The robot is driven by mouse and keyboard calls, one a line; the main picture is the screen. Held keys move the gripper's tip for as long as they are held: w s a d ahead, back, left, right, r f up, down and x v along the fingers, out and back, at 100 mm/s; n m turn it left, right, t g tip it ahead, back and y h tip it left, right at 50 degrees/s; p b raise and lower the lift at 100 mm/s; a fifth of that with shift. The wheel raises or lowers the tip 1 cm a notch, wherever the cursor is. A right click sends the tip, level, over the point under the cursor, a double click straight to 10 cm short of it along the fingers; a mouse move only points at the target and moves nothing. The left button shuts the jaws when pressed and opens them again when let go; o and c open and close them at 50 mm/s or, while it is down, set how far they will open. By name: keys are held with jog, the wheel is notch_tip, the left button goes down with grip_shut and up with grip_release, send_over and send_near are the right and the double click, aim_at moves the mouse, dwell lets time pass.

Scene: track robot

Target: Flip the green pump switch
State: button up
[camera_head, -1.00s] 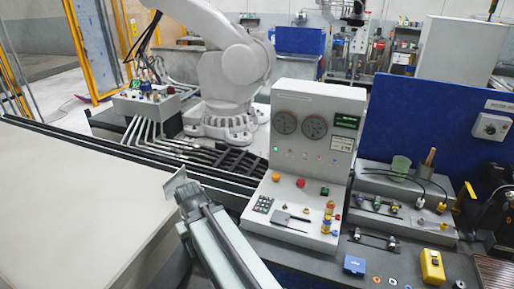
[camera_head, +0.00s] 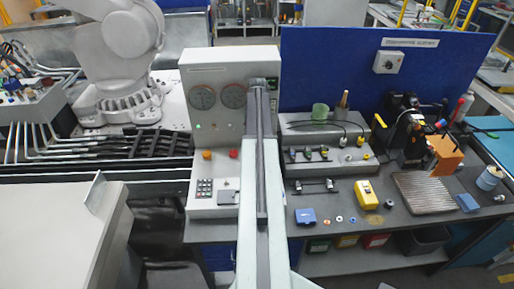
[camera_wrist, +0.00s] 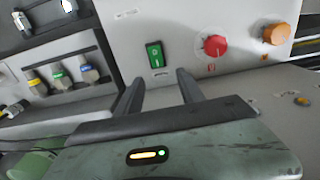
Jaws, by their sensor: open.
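The green pump switch (camera_wrist: 154,55) is a small green rocker on the white console panel (camera_wrist: 200,20), straight ahead of my fingertips in the wrist view. My gripper (camera_wrist: 159,82) is open and empty, its two dark fingers apart and pointing toward the panel on either side of the switch's line. I cannot tell the remaining gap exactly, but no contact shows. In the head view my arm end (camera_head: 264,84) stands in front of the console (camera_head: 215,80) and hides the switch.
A red knob (camera_wrist: 215,45) and an orange button (camera_wrist: 276,34) sit beside the switch. Valves with yellow, green and blue parts (camera_wrist: 62,77) stand on the left in the wrist view. A yellow box (camera_head: 366,192) and a blue box (camera_head: 305,216) lie on the bench to the right.

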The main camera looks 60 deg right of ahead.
jog(key=f+b, duration=0.7)
jog(key=f, duration=0.1)
jog(key=shift+s+d+b, duration=0.1)
jog(key=shift+s+b, duration=0.1)
jog(key=shift+b, duration=0.2)
jog(key=shift+r, duration=0.1)
grip_shut()
